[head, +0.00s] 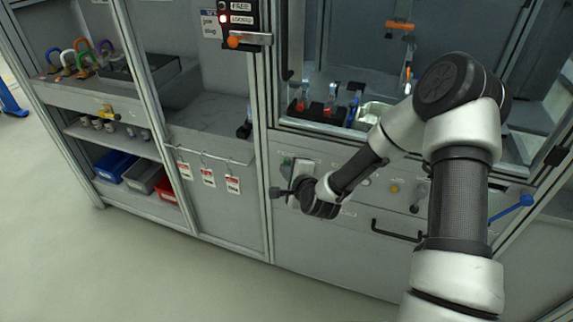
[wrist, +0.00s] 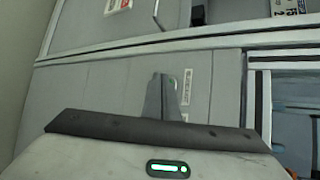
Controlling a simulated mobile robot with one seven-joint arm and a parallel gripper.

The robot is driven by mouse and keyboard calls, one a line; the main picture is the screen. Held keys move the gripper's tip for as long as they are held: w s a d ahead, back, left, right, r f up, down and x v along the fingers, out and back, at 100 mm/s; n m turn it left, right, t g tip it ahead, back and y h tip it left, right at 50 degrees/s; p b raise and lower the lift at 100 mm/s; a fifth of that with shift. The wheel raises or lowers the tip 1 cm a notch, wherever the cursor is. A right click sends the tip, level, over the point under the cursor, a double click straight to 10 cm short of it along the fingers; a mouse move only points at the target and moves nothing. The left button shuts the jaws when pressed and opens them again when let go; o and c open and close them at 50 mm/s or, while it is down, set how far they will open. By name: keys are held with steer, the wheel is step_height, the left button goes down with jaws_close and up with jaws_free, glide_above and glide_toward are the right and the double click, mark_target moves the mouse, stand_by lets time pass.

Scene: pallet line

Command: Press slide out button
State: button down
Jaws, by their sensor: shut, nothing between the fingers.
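My gripper (head: 277,193) is shut and empty, in front of the grey control panel (head: 340,225) at its left end. In the wrist view the closed fingers (wrist: 160,82) point at the panel. A small green button (head: 287,161) shows just above my gripper in the head view. In the wrist view its green edge (wrist: 173,83) shows right beside the fingertips, partly hidden by them, with a white label (wrist: 187,86) next to it. The label is too small to read, so I cannot tell whether this is the slide out button. Contact with it cannot be told.
A yellow button (head: 394,188) and a black pull handle (head: 397,231) are on the panel to the right. Red-and-white tags (head: 208,178) hang from a rail at left. The floor at front left is clear.

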steer(key=shift+s+a, duration=0.15)
steer(key=shift+s, duration=0.35)
steer(key=s, duration=0.1)
steer(key=s+a, duration=0.1)
steer(key=s, duration=0.2)
steer(key=shift+s+a, duration=0.35)
steer(key=shift+a, duration=0.05)
stand_by(0.4)
